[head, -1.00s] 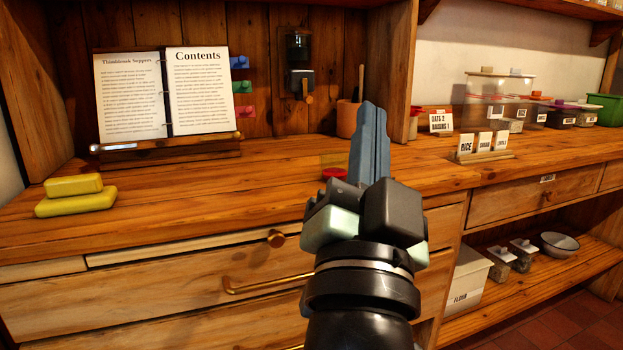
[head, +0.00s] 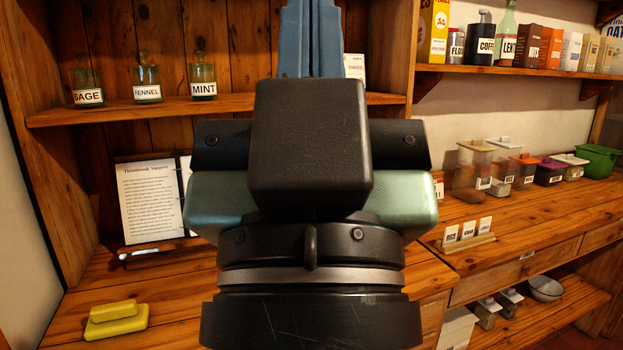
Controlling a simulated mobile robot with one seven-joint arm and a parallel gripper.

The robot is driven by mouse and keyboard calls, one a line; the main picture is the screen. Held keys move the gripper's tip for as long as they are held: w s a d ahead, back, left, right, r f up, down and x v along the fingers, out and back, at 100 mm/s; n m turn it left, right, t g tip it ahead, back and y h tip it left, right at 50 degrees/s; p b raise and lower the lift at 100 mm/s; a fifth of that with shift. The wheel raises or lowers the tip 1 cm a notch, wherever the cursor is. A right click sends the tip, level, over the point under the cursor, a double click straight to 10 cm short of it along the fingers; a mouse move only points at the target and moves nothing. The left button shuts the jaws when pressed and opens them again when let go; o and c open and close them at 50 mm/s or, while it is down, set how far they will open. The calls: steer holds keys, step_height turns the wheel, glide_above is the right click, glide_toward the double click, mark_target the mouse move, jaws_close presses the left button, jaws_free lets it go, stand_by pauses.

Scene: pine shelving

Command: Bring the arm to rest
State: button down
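My gripper (head: 310,30) stands upright, large and close to the camera, in the middle of the head view. Its two blue fingers point up and lie side by side with only a seam between them, so it looks shut. Nothing shows between the fingers; their very tips run to the top edge of the picture. The gripper's dark and pale green body hides the middle of the shelving and much of the counter behind it. It appears clear of the shelves and touches nothing that I can see.
A shelf (head: 240,104) with labelled jars is behind the gripper. Containers and a rack of cards (head: 468,237) stand on the right counter (head: 520,225). More goods line the upper right shelf (head: 520,72).

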step_height(320, 180, up, 15)
steer(key=p, duration=1.2)
steer(key=shift+r+p, duration=0.15)
steer(key=shift+p, duration=0.25)
